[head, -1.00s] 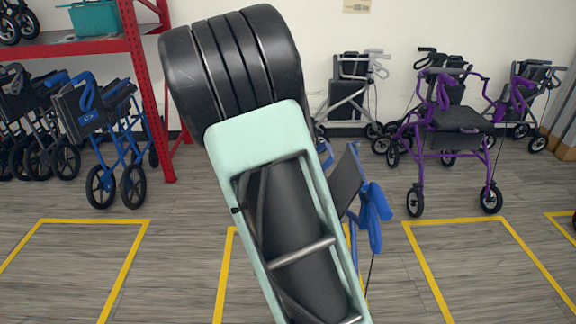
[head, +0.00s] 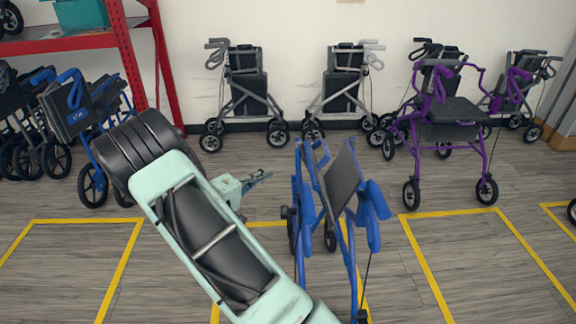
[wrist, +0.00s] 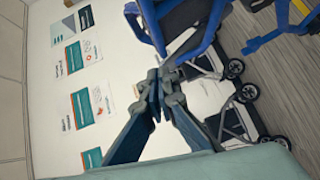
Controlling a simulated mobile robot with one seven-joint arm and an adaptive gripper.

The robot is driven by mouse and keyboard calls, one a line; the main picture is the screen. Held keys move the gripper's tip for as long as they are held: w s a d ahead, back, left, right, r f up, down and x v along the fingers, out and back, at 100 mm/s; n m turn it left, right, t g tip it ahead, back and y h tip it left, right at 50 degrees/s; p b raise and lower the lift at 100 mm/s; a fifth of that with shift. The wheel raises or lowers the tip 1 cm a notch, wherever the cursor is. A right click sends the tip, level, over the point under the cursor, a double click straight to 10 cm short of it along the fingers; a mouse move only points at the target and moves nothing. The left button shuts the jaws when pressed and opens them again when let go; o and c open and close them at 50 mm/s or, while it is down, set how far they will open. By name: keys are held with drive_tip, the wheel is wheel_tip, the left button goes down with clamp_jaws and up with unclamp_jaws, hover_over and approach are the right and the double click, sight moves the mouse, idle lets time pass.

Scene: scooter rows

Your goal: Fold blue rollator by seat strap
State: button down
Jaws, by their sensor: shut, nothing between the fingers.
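A blue rollator (head: 371,238) stands in the yellow-marked bay at the centre of the head view. Its dark seat panel (head: 341,181) is tilted steeply up between the blue side frames, which stand close together. I cannot make out the seat strap. My gripper (head: 266,177) is to the left of the rollator's upper frame, apart from it in the head view, with nothing held. In the wrist view my gripper (wrist: 157,82) has its fingers together, and blue frame parts (wrist: 217,20) show beyond and above them.
A purple rollator (head: 484,137) stands at the right. Grey folded rollators (head: 247,90) line the back wall. Another blue rollator (head: 72,110) stands at the left by the red rack (head: 133,62). Empty yellow-marked bays (head: 127,250) lie on both sides.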

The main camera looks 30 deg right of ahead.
drive_tip(key=s+d+x, duration=0.1)
drive_tip(key=s+x, duration=0.2)
drive_tip(key=x, duration=0.9)
drive_tip(key=shift+d+f+b, duration=0.25)
drive_tip(key=shift+d+b, duration=0.05)
drive_tip(key=shift+b, duration=0.1)
drive_tip(key=shift+w, duration=0.15)
